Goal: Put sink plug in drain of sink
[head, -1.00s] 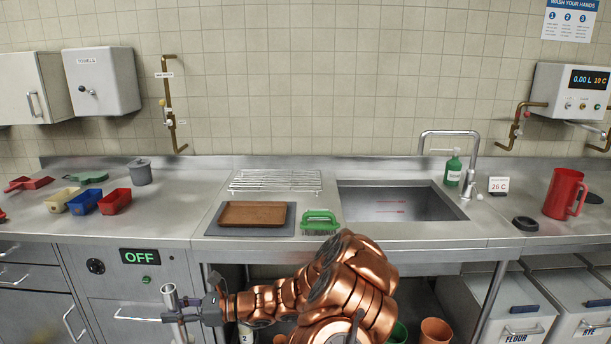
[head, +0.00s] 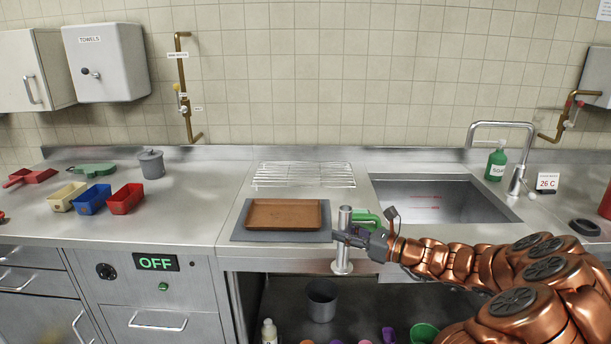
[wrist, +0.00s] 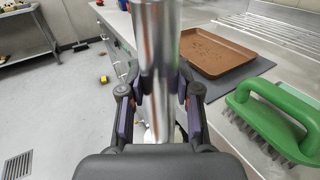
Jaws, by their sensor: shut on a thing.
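The sink plug (head: 344,222), a shiny upright metal tube with a wider foot, is held in my gripper (head: 347,238) in front of the counter's front edge. In the wrist view the gripper's fingers (wrist: 160,88) are shut on either side of the tube (wrist: 159,45); its lower end is mostly hidden there. The sink (head: 425,205) is a rectangular steel basin set in the counter, right of and behind my gripper. Red marks show on its back wall. Its drain is not visible from here.
A brown tray (head: 284,215) on a grey mat and a green brush (wrist: 280,115) lie near my gripper. A wire rack (head: 304,175) stands behind them. A tap (head: 525,165) and a green bottle (head: 496,164) stand right of the sink. A grey pot (head: 322,300) sits below the counter.

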